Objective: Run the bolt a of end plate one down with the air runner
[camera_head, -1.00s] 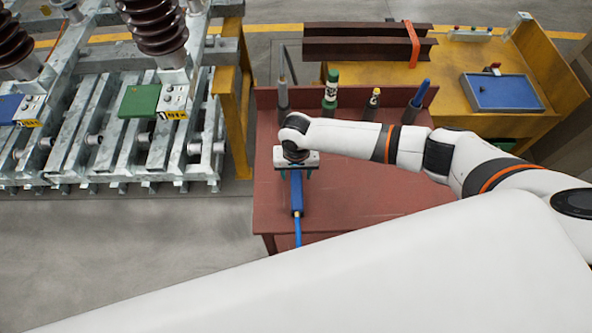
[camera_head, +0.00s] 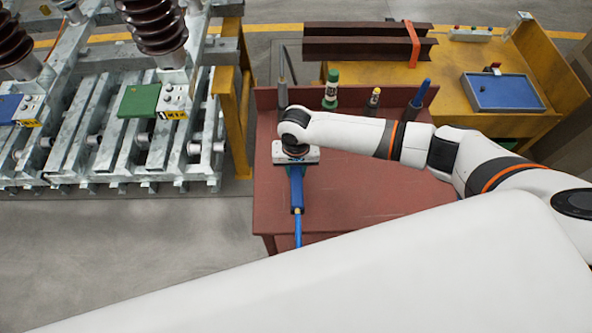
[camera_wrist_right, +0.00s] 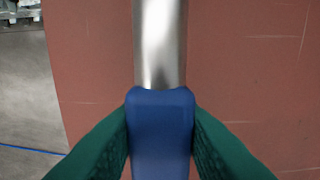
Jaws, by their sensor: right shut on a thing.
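The air runner (camera_head: 297,193) is a blue tool with a blue hose, lying on the red-brown table. In the right wrist view its blue body (camera_wrist_right: 160,140) and silver barrel (camera_wrist_right: 160,45) show. My right gripper (camera_head: 296,172) is above the tool from the head's view; its green pads press on both sides of the blue body. My left gripper is not in view. The galvanised frame (camera_head: 110,150) stands at left, with a green block (camera_head: 139,101) and a blue block (camera_head: 10,106) by small labelled plates. I cannot make out bolt a or which part is end plate one.
The red-brown table (camera_head: 370,195) is clear at its right and front. Several upright bottles and tools, one with a green cap (camera_head: 331,90), stand along its back. A yellow bench (camera_head: 450,90) with a blue tray (camera_head: 503,92) stands behind. A yellow post (camera_head: 238,100) separates frame and table.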

